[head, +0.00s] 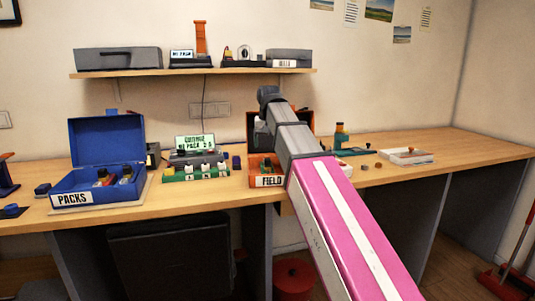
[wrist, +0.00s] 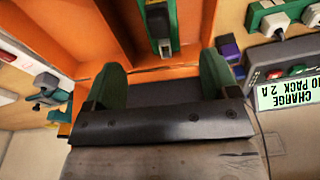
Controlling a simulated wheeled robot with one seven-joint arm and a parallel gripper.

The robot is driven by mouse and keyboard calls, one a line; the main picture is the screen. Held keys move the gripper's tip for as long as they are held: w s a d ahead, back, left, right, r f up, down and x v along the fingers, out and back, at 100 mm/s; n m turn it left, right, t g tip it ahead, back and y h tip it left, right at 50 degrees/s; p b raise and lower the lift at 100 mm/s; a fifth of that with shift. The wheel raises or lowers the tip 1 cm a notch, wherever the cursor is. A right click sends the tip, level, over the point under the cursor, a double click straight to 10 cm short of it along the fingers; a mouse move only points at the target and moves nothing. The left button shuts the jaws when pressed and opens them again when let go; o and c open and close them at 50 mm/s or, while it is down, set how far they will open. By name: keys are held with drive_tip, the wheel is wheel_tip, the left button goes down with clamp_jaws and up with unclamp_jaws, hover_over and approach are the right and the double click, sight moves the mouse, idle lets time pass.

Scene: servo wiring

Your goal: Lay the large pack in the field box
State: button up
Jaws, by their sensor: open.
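The orange field box (head: 267,182), labelled FIELD, stands open on the bench in the head view, largely hidden behind my arm. In the wrist view its orange inside (wrist: 75,25) fills the upper middle. A green, grey and dark pack-like item (wrist: 160,25) is in the box there; I cannot tell if it is the large pack. My gripper (wrist: 163,78) is open, its two green fingers spread at the box. The item shows just beyond the fingertips, apart from them. The gripper is hidden in the head view.
The blue packs box (head: 72,198), lid up, stands at left with several items inside. A charger with a lit display (head: 195,142) and a green socket strip (head: 195,174) stand left of the field box. A purple block (head: 236,162) is beside it.

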drive_tip(key=shift+s+r, duration=0.2)
drive_tip(key=shift+r, duration=1.05)
